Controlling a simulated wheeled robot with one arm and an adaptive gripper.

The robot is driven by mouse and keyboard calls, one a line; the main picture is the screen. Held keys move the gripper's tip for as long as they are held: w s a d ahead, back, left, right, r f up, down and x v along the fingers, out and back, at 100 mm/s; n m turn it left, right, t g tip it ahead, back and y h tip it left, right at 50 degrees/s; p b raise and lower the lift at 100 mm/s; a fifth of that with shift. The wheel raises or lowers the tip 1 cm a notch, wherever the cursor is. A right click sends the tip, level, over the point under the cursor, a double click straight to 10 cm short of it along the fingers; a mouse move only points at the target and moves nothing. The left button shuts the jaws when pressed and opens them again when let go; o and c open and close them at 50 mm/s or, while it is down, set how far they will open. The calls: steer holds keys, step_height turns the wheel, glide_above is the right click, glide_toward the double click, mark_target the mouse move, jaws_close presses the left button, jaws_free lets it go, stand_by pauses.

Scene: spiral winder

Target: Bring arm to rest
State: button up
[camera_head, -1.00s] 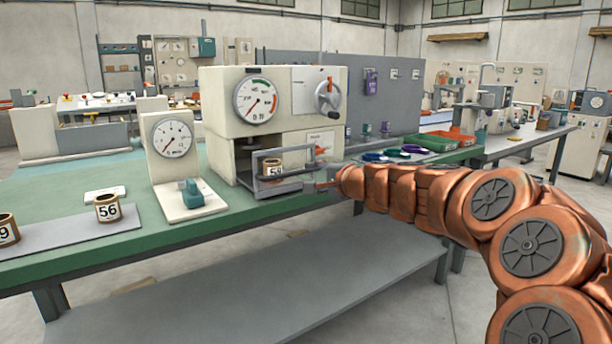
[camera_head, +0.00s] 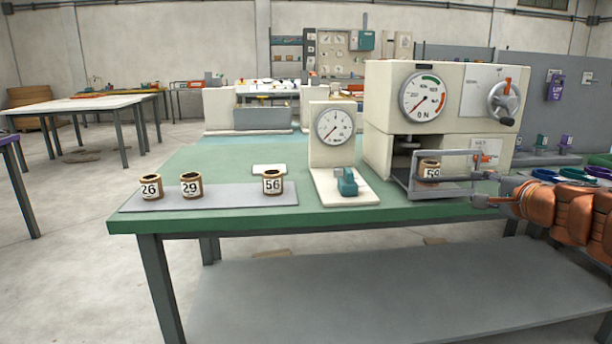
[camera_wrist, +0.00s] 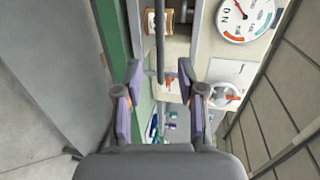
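My copper-coloured arm (camera_head: 570,212) reaches in from the right in the head view. My gripper (camera_head: 488,201) is at the lower right of the grey frame guard (camera_head: 447,155) on the cream press-like machine (camera_head: 385,100). In the wrist view my gripper (camera_wrist: 160,82) is open, with its two purple-padded fingers well apart. A dark bar of the guard (camera_wrist: 160,40) runs between and ahead of the fingers; whether they touch it I cannot tell. A numbered spool (camera_head: 430,171) stands inside the machine behind the guard and shows in the wrist view (camera_wrist: 152,20).
Spools 26 (camera_head: 151,187), 29 (camera_head: 191,186) and 56 (camera_head: 273,183) stand on a grey strip (camera_head: 225,197) on the green bench (camera_head: 215,222). A dial gauge (camera_head: 334,126) stands left of the machine. Open floor (camera_head: 70,240) lies left of the bench.

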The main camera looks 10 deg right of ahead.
steer(key=s+a+r+n+g+y+p, duration=0.1)
steer(key=a+n+g+y+p, duration=0.2)
steer(key=a, duration=0.6)
steer(key=s+a+r+n+g+y+p, duration=0.1)
steer(key=a+r+n+y+p, duration=0.15)
steer(key=a+p, duration=0.45)
steer(key=s+a+f+n+g+p, duration=0.1)
steer(key=s+a+n+g+p, duration=0.25)
steer(key=a, duration=0.35)
steer(key=s+a+f+n+g+p, duration=0.1)
steer(key=s+a+n+g+p, duration=0.15)
steer(key=s+a, duration=0.35)
steer(key=s+a+n+g+h+p, duration=0.3)
steer(key=s+p, duration=0.4)
steer(key=s, duration=0.6)
steer(key=s+d+r+n+g+h+p, duration=0.2)
steer(key=s+d+n+g+p, duration=0.1)
steer(key=s, duration=0.8)
steer(key=d+g+p, duration=0.1)
steer(key=d+p, duration=0.1)
steer(key=p, duration=0.1)
steer(key=shift+d+h, duration=0.3)
steer(key=shift+h, duration=0.05)
